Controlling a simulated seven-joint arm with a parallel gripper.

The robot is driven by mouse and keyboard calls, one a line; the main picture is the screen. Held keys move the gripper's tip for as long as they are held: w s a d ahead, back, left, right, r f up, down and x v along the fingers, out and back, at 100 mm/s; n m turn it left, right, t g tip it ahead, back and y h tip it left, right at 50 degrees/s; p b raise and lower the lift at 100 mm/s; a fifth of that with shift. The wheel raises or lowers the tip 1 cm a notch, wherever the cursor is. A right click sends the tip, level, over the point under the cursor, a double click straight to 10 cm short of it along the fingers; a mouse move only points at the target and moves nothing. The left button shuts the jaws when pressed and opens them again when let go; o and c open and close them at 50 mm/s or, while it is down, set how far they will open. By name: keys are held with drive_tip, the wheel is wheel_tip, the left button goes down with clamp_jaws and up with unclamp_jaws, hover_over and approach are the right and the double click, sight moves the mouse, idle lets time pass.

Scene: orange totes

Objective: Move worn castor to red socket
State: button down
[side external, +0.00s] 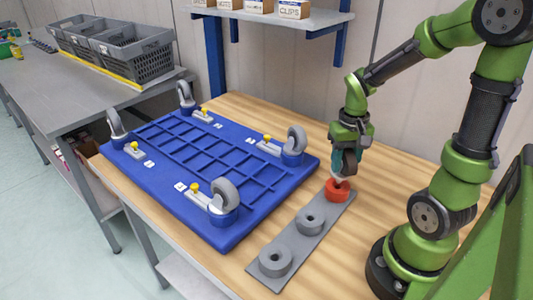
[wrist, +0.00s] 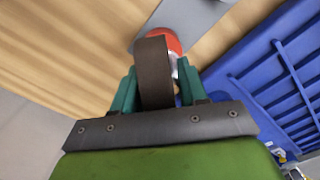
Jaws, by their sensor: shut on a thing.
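The worn castor (wrist: 153,72) has a dark brown wheel and is held between the teal fingers of my gripper (wrist: 157,90). In the side external view my gripper (side external: 346,165) is above the red socket (side external: 338,190), pointing down. The red socket also shows in the wrist view (wrist: 168,38), just beyond the castor wheel. The castor's lower end is at the red socket's top; I cannot tell whether it is inside it or just above. The red socket stands at the far end of a grey strip (side external: 292,238).
Two grey sockets (side external: 311,222) (side external: 275,260) stand on the same strip. A blue platform (side external: 160,185) with castors at its corners (side external: 224,194) lies left of the strip. Grey crates (side external: 150,62) stand on the side bench. A shelf with boxes (side external: 293,8) hangs behind.

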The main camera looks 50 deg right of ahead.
drive_tip(key=shift+f, duration=0.25)
drive_tip(key=shift+f, duration=1.4)
drive_tip(key=shift+f, duration=0.25)
drive_tip(key=c, duration=0.5)
unclamp_jaws()
wheel_tip(320, 180, up, 17)
drive_tip(key=shift+f, duration=0.1)
